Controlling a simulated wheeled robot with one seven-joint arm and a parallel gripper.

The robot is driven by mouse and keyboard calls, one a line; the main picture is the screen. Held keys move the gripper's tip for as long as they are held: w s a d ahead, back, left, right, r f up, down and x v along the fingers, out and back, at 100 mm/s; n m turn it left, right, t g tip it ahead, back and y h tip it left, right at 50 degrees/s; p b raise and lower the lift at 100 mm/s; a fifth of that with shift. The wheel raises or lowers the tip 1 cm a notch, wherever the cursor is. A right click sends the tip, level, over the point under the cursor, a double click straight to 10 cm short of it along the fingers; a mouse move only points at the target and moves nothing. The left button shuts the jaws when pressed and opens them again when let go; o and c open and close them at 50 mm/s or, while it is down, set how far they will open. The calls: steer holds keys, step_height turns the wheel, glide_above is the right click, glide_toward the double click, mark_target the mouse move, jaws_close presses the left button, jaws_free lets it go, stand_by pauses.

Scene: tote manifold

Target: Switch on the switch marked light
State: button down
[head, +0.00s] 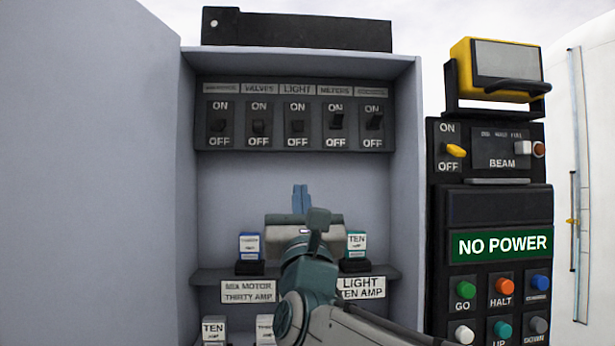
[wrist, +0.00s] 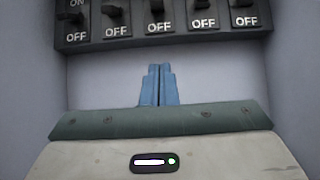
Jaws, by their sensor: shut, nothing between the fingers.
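The light switch (head: 297,126) is the middle black toggle on a dark switch panel (head: 225,146), under the label LIGHT. Its lever looks low, towards OFF. In the wrist view it seems to be the middle lever (wrist: 156,6) at the top edge, its upper part cut off. My gripper (head: 300,188) has blue fingers held together, pointing up the cabinet's back wall below the panel. In the wrist view the closed fingertips (wrist: 159,68) are below the middle OFF mark, apart from the switch.
The valves switch (head: 259,127) and meters switch (head: 336,120) flank the light switch closely. Below, a shelf (head: 212,275) holds a blue-labelled block (head: 249,246) and a green-labelled TEN block (head: 356,244). Cabinet side walls bound the space. A NO POWER control box (head: 502,244) stands right.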

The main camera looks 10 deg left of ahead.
mark_target(299, 127)
steer(key=p+x, duration=0.4)
steer(key=x, duration=0.5)
steer(key=shift+d+p, duration=0.1)
steer(key=shift+p, duration=0.25)
steer(key=s+r+p, duration=0.1)
steer(key=r, duration=0.2)
steer(key=shift+s+d+p, duration=0.2)
steer(key=shift+s+p, duration=0.15)
steer(key=shift+r, duration=0.1)
steer(key=shift+s, duration=0.1)
steer(key=shift+s+d+r+g+p, duration=0.1)
steer(key=shift+s+r+g+p, duration=0.2)
steer(key=shift+g+p, duration=0.3)
